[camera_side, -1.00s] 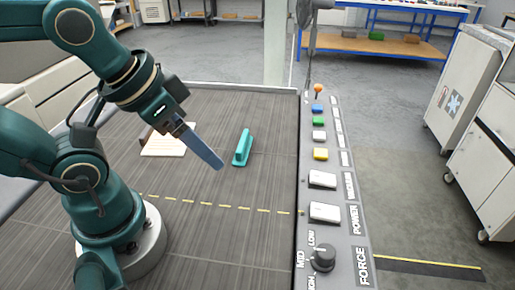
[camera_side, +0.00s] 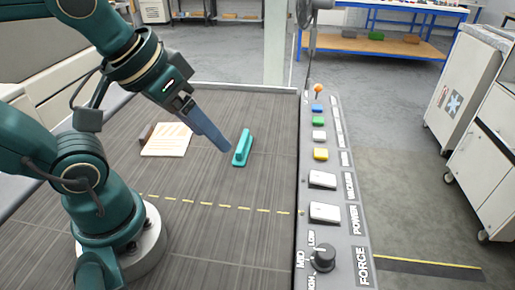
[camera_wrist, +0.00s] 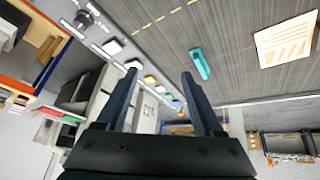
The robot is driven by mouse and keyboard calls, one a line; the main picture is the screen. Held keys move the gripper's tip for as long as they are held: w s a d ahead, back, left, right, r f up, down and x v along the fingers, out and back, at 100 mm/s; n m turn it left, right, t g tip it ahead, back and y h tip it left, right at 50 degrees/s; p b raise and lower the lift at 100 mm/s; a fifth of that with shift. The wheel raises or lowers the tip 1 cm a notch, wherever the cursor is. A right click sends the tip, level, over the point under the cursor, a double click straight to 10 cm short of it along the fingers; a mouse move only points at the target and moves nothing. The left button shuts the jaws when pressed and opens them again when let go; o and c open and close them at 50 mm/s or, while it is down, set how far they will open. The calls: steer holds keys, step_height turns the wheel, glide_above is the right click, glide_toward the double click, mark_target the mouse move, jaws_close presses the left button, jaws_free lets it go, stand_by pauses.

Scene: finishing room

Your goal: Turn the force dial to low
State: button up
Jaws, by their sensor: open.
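The force dial (camera_side: 323,258) is a dark round knob at the near end of the grey control panel in the side view. LOW, MID and HIGH are printed around its left side, and FORCE to its right. I cannot tell for sure which mark its pointer faces. The dial also shows small at the upper left of the wrist view (camera_wrist: 84,18). My gripper (camera_side: 226,149) is open and empty above the table, left of the panel and well away from the dial. Its two blue-grey fingers stand apart in the wrist view (camera_wrist: 160,73).
The panel also carries white rocker switches (camera_side: 325,212), coloured buttons (camera_side: 320,154) and an orange-topped lever (camera_side: 318,90). A teal handled block (camera_side: 242,148) and a striped sheet (camera_side: 167,140) lie on the dark table. The table's near right area is clear.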

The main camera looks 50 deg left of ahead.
steer(key=w+d+r+n+g, duration=0.1)
steer(key=w+d+r, duration=0.25)
steer(key=w, duration=0.25)
steer(key=m+g, duration=0.3)
steer(key=g, duration=0.2)
glide_above(326, 251)
step_height(326, 251, down, 14)
steer(key=shift+w+r, duration=0.1)
steer(key=shift+d+f, duration=0.1)
steer(key=shift+f, duration=2.5)
jaws_close()
